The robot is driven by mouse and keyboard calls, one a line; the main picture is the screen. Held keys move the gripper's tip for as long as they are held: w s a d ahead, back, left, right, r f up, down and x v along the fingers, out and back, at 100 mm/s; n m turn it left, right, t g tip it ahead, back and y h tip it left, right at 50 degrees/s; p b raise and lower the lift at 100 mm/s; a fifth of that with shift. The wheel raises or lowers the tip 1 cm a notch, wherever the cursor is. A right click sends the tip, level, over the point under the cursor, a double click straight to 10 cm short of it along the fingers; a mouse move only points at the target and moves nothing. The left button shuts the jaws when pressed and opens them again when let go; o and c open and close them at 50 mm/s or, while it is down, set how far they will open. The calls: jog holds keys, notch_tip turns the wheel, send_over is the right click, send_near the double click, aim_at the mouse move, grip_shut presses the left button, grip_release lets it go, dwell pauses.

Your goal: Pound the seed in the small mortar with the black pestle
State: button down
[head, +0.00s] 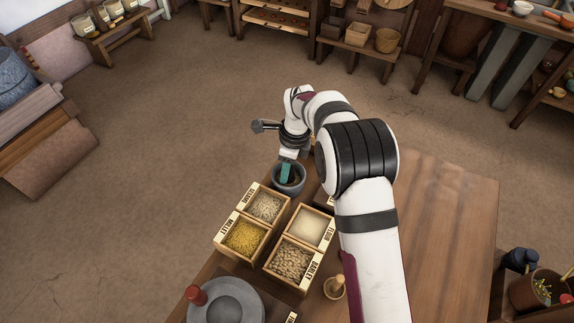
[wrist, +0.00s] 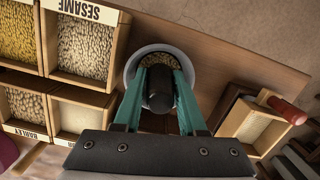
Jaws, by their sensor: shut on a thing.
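The small grey mortar (head: 300,186) stands on the wooden table, just beyond the seed boxes; it also shows in the wrist view (wrist: 131,66). Pale brown seed (wrist: 160,60) lies inside it. My gripper (head: 286,174) is over the mortar's mouth with its teal fingers pointing down into it. In the wrist view my gripper (wrist: 160,72) is shut on the black pestle (wrist: 159,98), whose upper end faces the camera. The pestle's lower end is hidden, so I cannot tell whether it touches the seed.
Wooden boxes of sesame (head: 266,207), millet (head: 243,237), flour (head: 309,228) and barley (head: 290,261) stand close to the mortar. A grey quern (head: 232,302) and a small wooden cup (head: 335,288) are nearer. A red-handled tool (wrist: 287,110) lies right in the wrist view. The table's right (head: 450,220) is clear.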

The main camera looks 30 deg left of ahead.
jog(key=shift+f, duration=0.1)
jog(key=shift+r, duration=2.4)
jog(key=shift+r, duration=2.5)
jog(key=shift+d, duration=0.1)
